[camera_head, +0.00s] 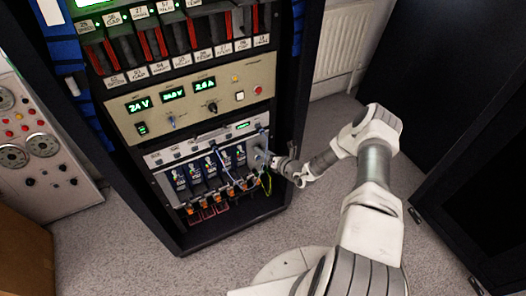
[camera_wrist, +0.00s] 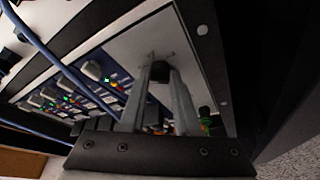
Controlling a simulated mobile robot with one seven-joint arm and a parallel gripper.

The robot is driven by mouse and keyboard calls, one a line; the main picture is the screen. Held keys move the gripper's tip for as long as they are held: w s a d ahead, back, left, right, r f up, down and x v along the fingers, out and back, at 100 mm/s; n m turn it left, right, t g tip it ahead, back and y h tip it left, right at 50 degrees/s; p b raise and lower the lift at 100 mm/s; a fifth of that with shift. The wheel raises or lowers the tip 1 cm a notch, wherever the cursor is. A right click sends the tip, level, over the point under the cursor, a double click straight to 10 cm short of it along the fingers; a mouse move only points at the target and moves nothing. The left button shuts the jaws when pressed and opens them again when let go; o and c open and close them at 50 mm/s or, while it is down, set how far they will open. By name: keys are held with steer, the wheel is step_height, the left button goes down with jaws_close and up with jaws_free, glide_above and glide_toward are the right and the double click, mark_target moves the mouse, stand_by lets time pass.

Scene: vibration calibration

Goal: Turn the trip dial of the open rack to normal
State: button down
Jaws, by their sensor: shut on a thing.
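The open rack (camera_head: 180,247) stands in the middle of the head view, its front modules exposed. Its lower row has a pale panel at the right end (camera_head: 259,142). My gripper (camera_head: 270,157) reaches this panel from the right. In the wrist view, my gripper (camera_wrist: 160,70) has its two fingers closed around a small black dial (camera_wrist: 160,73) on the pale panel (camera_wrist: 138,38). The dial's pointer and markings cannot be read. A second dark knob (camera_wrist: 205,111) sits lower on the panel, beside the right finger and apart from it.
Blue cables (camera_wrist: 50,55) cross the left of the wrist view near the modules. Yellow and green wires (camera_head: 266,183) hang below my gripper. A power supply panel (camera_head: 190,97) sits above. A dark cabinet (camera_head: 440,75) stands at the right, with open carpet between.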

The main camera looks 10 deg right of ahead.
steer(key=shift+d, duration=0.1)
steer(key=c, duration=0.6)
jaws_free()
steer(key=shift+c, duration=0.2)
steer(key=p+v, duration=0.3)
steer(key=v, duration=1.4)
steer(key=shift+s, duration=0.2)
steer(key=shift+d, duration=0.1)
